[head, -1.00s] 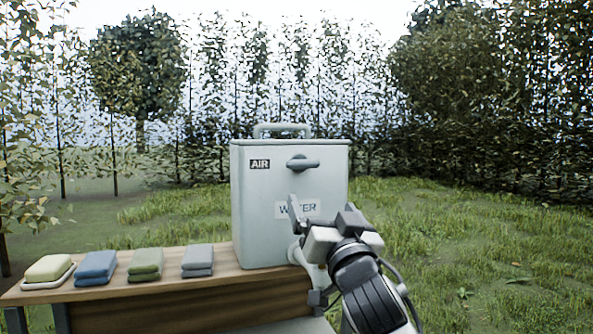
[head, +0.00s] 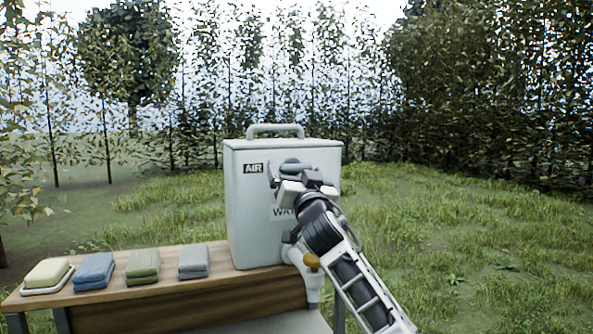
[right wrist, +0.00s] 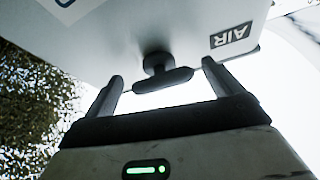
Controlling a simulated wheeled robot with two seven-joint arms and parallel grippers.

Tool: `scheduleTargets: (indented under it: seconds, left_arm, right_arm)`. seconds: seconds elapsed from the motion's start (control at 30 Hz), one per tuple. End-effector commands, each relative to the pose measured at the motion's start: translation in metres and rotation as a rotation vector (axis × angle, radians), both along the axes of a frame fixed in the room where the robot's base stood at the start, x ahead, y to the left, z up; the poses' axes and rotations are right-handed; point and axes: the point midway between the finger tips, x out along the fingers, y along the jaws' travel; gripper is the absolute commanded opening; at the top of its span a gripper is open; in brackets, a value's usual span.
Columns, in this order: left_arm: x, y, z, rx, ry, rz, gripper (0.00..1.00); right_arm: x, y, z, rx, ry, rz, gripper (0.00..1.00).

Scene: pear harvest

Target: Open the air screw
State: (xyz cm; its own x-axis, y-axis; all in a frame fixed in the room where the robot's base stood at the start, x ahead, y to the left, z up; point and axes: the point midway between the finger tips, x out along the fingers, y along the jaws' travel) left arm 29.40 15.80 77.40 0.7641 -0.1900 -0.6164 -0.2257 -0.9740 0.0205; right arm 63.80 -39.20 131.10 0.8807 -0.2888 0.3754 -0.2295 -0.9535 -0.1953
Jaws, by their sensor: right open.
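The air screw (head: 297,167) is a grey T-shaped handle on the upper front of a white water container (head: 244,215), beside the AIR label (head: 253,168). Its bar and round stem also show in the right wrist view (right wrist: 162,80). My right gripper (head: 293,178) is at the screw and partly covers it in the head view. In the right wrist view my right gripper (right wrist: 162,86) is open, with one finger on each side of the screw's bar and gaps left between. My left gripper is not in view.
The container stands on the right end of a wooden table (head: 215,286). A tap with an orange-brown part (head: 312,261) is low on its front, near my right arm. A soap dish (head: 47,275) and several folded cloths (head: 143,266) lie to the left.

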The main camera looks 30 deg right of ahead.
Motion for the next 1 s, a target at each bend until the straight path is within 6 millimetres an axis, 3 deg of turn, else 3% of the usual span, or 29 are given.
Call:
scheduleTargets:
  seconds: [0.23,0.37,0.4,0.73,1.0]
  left_arm:
    - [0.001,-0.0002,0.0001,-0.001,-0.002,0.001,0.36]
    - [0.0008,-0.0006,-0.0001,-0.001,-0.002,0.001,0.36]
    - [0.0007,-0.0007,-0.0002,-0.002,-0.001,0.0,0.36]
    - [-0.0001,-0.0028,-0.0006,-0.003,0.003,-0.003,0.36]
    - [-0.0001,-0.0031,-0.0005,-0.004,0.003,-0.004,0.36]
  right_arm:
    - [0.0005,0.0002,-0.0001,0.0,0.0,0.001,0.89]
    - [0.0003,0.0003,-0.0003,0.0,0.0,0.001,0.53]
    - [0.0003,0.0003,-0.0003,0.0,0.0,0.001,0.48]
    - [0.0002,-0.0001,-0.0007,-0.035,0.009,0.0,0.49]
    - [-0.0003,-0.002,-0.0011,-0.191,0.047,0.0,0.49]
